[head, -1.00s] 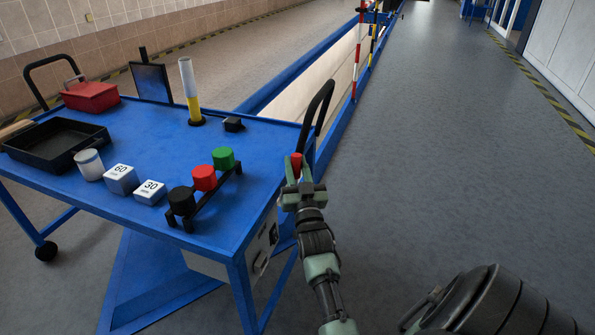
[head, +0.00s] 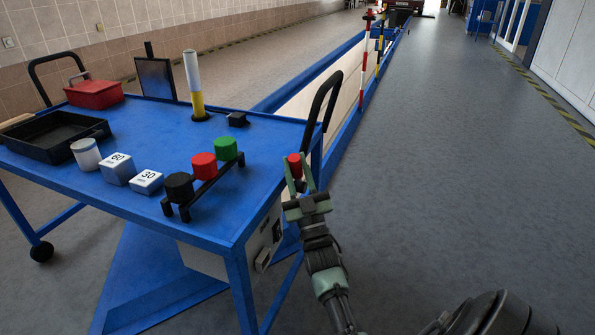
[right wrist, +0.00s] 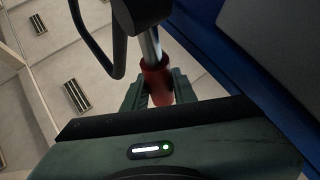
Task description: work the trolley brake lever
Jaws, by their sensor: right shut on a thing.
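The brake lever is at the right side of the blue trolley (head: 140,195). Its red grip (head: 294,164) stands just outside the trolley's right edge, below the black push handle (head: 325,98). My right gripper (head: 298,179) comes up from below and is shut on the red grip. In the right wrist view, the red grip (right wrist: 157,82) sits between my two green fingers, with a bare metal rod (right wrist: 150,45) running up from it to a dark mount. The lever's lower part is hidden in the head view. My left gripper is not in view.
The trolley top carries a red box (head: 94,94), a black tray (head: 60,136), a white and yellow cylinder (head: 194,85), white blocks and a rack (head: 208,187) with black, red and green knobs. A blue-edged pit lies behind. The floor (head: 450,150) to the right is clear.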

